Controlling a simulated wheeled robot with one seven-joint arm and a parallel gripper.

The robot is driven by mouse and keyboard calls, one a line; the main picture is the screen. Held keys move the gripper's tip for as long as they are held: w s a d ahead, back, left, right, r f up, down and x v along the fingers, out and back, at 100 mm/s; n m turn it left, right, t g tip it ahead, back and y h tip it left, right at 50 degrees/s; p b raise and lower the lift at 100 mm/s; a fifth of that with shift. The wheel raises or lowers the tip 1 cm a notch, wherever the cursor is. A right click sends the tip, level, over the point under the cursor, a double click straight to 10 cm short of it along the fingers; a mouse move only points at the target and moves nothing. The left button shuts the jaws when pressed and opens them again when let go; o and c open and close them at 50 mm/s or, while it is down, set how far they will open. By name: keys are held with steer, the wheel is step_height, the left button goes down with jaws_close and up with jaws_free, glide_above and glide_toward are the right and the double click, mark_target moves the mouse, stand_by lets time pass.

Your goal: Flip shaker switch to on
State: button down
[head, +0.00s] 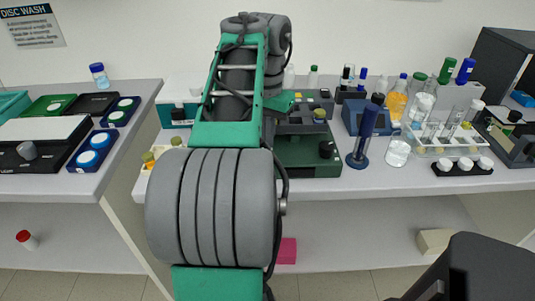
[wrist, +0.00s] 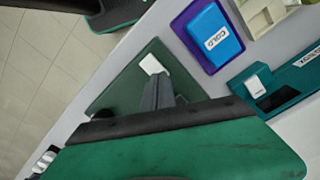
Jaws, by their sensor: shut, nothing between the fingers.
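A dark green device (head: 308,158) with a black knob (head: 326,149) stands near the bench front, partly hidden by my arm in the head view. In the wrist view the same device (wrist: 128,80) shows a small white switch (wrist: 152,64) on its top. My gripper (wrist: 163,85) is shut and empty. Its fingertips lie just below the switch in the wrist picture; I cannot tell whether they touch it. The switch position is unclear. My arm hides the gripper and switch in the head view. No label naming the shaker is readable.
A blue block marked COLD (wrist: 212,35) and a teal device (wrist: 285,85) with a white switch lie beside the green device. A blue cylinder (head: 364,135), bottles and a tube rack (head: 445,145) stand right. The bench front edge is close; floor lies beyond it.

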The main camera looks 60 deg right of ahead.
steer(key=shift+f+b, duration=0.55)
steer(key=shift+f, duration=0.1)
steer(key=shift+r, duration=0.1)
step_height(320, 180, up, 7)
steer(key=p, duration=0.7)
steer(key=shift+r, duration=0.1)
